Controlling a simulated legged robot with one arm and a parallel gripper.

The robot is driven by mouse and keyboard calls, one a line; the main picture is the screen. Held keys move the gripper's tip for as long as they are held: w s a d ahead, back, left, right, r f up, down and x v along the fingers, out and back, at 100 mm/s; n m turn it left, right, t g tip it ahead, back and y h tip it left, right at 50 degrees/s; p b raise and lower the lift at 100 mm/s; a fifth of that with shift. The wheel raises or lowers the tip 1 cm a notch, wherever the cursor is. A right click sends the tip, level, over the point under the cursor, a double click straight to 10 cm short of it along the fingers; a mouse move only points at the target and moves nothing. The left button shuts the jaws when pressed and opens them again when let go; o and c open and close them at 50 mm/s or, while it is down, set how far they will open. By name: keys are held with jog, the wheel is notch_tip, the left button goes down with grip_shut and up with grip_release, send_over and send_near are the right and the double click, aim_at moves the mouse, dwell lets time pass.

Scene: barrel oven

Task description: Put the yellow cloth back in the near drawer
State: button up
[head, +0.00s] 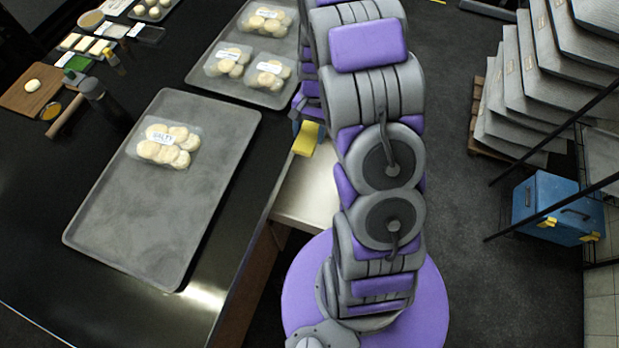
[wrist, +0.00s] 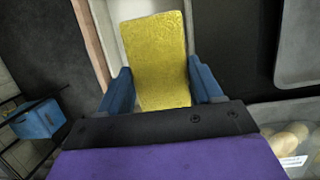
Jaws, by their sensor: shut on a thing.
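The yellow cloth (wrist: 158,58) is between the two blue fingers of my gripper (wrist: 160,88) in the wrist view, and my gripper is shut on it. In the head view the cloth (head: 305,139) shows as a small yellow patch beside my arm, above a pale open drawer (head: 308,190) at the right side of the black counter. In the wrist view a pale strip of the drawer (wrist: 112,40) shows behind the cloth. My arm hides part of the drawer, and I cannot tell how high the cloth is above it.
A grey tray (head: 160,225) with a pack of dough balls (head: 167,146) lies on the black counter (head: 60,200). A second tray (head: 200,80) holds several packs. A blue toolbox (head: 557,207) and stacked grey slabs (head: 530,90) stand at the right. Floor between is clear.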

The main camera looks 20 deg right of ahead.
aim_at(309, 182)
notch_tip(309, 182, down, 28)
jog(key=b, duration=0.5)
jog(key=shift+d+r, duration=0.1)
jog(key=o, duration=1.1)
jog(key=shift+s+f, duration=0.15)
jog(key=shift+f, duration=0.05)
jog(key=p+v, duration=0.1)
jog(key=v, duration=0.2)
jog(key=shift+r, duration=0.3)
jog(key=w+d+p, duration=0.2)
jog(key=w+d, duration=0.6)
jog(key=shift+w+f, duration=0.1)
jog(key=shift+w, duration=0.1)
jog(key=shift+w+d, duration=0.15)
jog(key=shift+d, duration=0.05)
